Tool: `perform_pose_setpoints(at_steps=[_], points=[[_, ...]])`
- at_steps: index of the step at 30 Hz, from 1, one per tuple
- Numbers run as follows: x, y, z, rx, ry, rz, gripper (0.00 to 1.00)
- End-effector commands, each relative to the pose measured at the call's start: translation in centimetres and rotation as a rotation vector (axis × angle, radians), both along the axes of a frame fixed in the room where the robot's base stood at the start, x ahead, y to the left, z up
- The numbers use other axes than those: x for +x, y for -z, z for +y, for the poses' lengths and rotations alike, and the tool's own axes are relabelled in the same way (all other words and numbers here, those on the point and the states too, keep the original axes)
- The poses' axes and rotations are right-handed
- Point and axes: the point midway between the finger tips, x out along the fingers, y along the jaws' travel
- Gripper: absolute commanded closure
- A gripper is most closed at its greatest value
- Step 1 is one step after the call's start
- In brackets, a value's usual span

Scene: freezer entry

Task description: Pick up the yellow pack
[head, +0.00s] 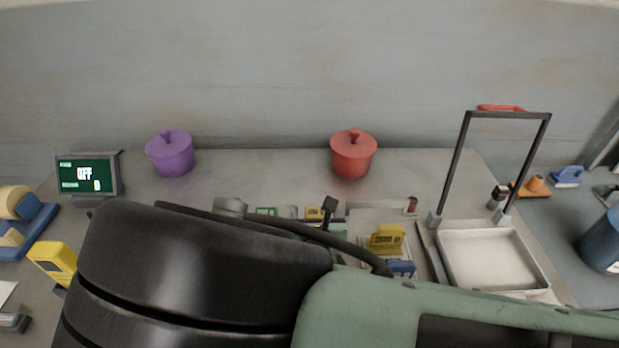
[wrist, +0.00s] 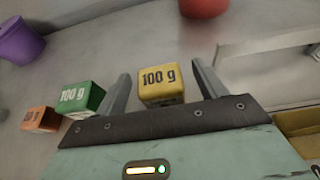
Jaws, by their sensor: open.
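A yellow pack marked "100 g" (wrist: 161,86) sits in the wrist view between the two fingers of my gripper (wrist: 163,84). The fingers are apart, one on each side of it, with a gap to the right finger; I cannot tell how deep it lies between them. In the head view a small part of a yellow pack (head: 315,212) shows behind my arm. A larger yellow block marked "250 g" (head: 386,238) stands to its right. My arm hides most of the gripper in the head view.
A green "100 g" pack (wrist: 80,99) and an orange pack (wrist: 40,119) stand left of the left finger. A purple pot (head: 171,154) and a red pot (head: 353,154) stand at the back. A white tray (head: 442,262) with a tall handle is at right.

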Motion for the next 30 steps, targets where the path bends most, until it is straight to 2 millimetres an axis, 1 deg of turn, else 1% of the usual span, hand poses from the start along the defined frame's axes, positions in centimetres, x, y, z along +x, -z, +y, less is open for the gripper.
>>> perform_pose_setpoints(at_steps=[3,5,6,8,9,17,20,23,30], points=[[0.0,0.0,0.0,0.0,0.0,0.0,0.29],[0.0,0.0,0.0,0.0,0.0,0.0,0.46],[0.0,0.0,0.0,0.0,0.0,0.0,0.57],[0.0,0.0,0.0,0.0,0.0,0.0,0.74],[0.0,0.0,0.0,0.0,0.0,0.0,0.79],[0.0,-0.1,0.0,0.001,0.0,0.0,0.79],[0.0,-0.8,0.0,0.002,0.001,0.0,0.79],[0.0,-2.0,0.1,0.003,0.001,0.0,0.79],[0.0,-6.1,0.1,0.004,0.002,0.0,0.79]])
